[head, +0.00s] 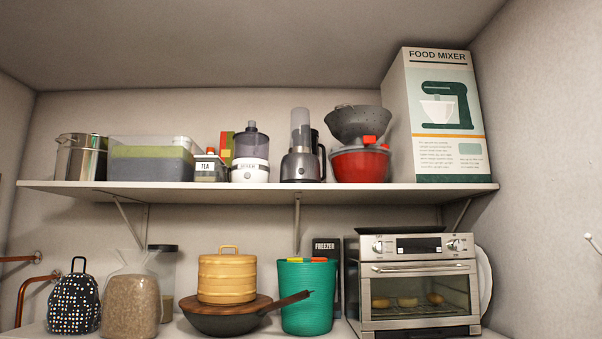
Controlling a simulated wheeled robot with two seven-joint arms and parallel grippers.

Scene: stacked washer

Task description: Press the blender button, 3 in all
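Two blender-like appliances stand upright on the wall shelf (250,191). One has a white base and a dark clear jar with a dark lid (250,155); small dark markings show on the front of its base. To its right is one with a dark grey metallic base and a tall clear top (301,150), with a dark handle on its right side. I cannot tell which of them is the task's blender, and no button is clear at this size. Neither of my grippers is in view, and nothing touches either appliance.
A tea box (209,167) stands left of the white appliance; a red pot with a grey colander (360,164) stands right of the grey one. A food mixer box (440,120) fills the shelf's right end. Below are a toaster oven (416,269) and a green bin (306,298).

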